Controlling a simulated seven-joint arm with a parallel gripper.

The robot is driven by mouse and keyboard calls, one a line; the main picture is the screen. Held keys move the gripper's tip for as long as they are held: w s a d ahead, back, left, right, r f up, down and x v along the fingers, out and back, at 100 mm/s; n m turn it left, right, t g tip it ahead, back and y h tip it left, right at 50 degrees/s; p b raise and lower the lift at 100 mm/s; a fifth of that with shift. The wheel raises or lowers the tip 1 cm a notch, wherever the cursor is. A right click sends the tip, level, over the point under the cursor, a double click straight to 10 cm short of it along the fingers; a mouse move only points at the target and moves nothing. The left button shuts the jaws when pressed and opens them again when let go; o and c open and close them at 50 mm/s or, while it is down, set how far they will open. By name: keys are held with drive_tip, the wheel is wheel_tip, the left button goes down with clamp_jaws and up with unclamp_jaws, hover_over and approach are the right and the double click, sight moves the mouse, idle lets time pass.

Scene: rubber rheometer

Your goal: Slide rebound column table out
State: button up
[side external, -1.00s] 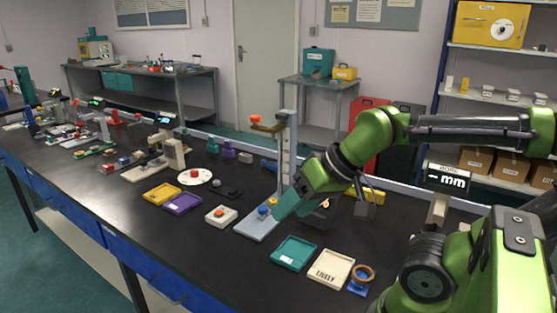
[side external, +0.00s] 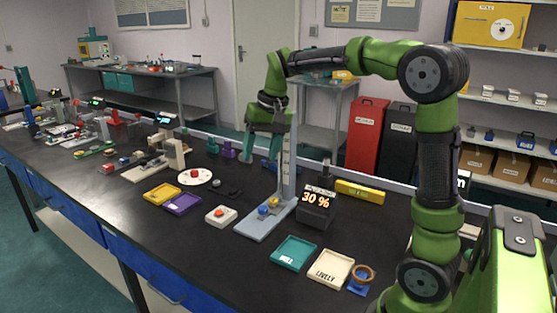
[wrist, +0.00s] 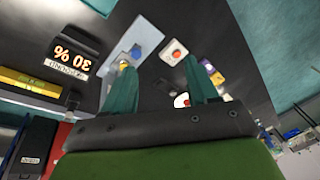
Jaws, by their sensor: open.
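The rebound column (side external: 287,165) is a tall grey scaled post on a pale blue base plate (side external: 252,229). A blue ball (side external: 263,210) and a yellow ball (side external: 274,202) sit by its foot. The plate also shows in the wrist view (wrist: 122,47). I cannot tell a separate sliding table from the plate. My gripper (side external: 261,155) is open and empty, pointing down, high beside the upper post in the side view. Its teal fingers (wrist: 160,62) are spread in the wrist view.
A dark display box (side external: 315,200) reading 30 % stands right of the column. A white box with a red button (side external: 221,215) stands left of the plate. Teal (side external: 293,253) and cream (side external: 331,267) trays lie in front. A yellow level (side external: 360,191) lies behind.

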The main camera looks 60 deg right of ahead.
sight(263, 208)
drive_tip(key=w+d+f+m+g, duration=0.2)
drive_tip(key=w+d+f+g, duration=0.1)
drive_tip(key=w+d+f, duration=0.5)
drive_tip(key=shift+h, duration=0.4)
drive_tip(key=f, duration=0.5)
drive_tip(key=s+f, duration=0.1)
drive_tip(key=f, duration=0.4)
drive_tip(key=d+f, duration=0.1)
drive_tip(key=f, duration=0.4)
drive_tip(key=shift+s+f, duration=0.2)
clamp_jaws()
